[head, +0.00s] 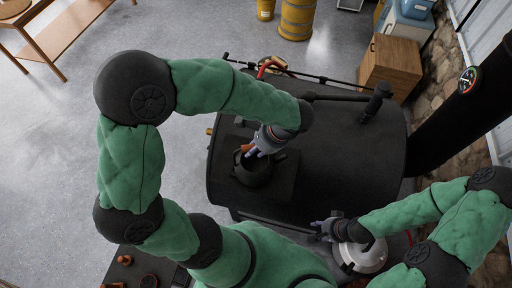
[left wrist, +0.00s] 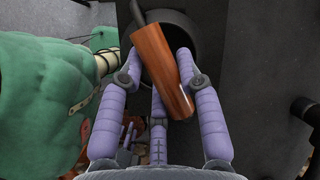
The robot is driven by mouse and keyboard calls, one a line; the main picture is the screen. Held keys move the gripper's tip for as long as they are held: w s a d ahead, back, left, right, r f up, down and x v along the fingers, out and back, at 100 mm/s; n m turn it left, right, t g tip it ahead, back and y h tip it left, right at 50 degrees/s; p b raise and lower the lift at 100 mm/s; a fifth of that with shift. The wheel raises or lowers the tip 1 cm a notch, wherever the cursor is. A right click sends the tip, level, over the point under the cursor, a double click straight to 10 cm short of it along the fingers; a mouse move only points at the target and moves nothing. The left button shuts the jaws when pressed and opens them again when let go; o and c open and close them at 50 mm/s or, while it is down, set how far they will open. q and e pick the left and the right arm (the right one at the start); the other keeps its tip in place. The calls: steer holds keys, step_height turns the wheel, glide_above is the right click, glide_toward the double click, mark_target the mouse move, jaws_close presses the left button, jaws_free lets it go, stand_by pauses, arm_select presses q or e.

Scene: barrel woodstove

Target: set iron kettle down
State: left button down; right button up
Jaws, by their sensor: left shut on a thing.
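The iron kettle (head: 255,174) is black and appears upright over a dark square plate on the black barrel woodstove (head: 345,150). I cannot tell from above whether its base touches the plate. My left gripper (head: 262,149) is shut on its brown wooden handle, which shows tilted between the purple fingers in the left wrist view (left wrist: 163,70). The dark round kettle body (left wrist: 180,38) is partly hidden behind the handle there. My right gripper (head: 322,230) is low at the stove's front edge, beside a shiny metal pot (head: 362,256); its finger opening is unclear.
A black stovepipe (head: 455,120) rises at the right by a stone wall. A dark railing with a post (head: 377,100) runs along the stove's far side. A wooden cabinet (head: 390,65) and yellow barrel (head: 297,18) stand behind. The stove top right of the kettle is clear.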

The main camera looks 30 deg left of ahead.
arm_select(q)
steer(key=c, duration=0.8)
jaws_free()
steer(key=shift+s+f, duration=0.1)
steer(key=v, duration=1.2)
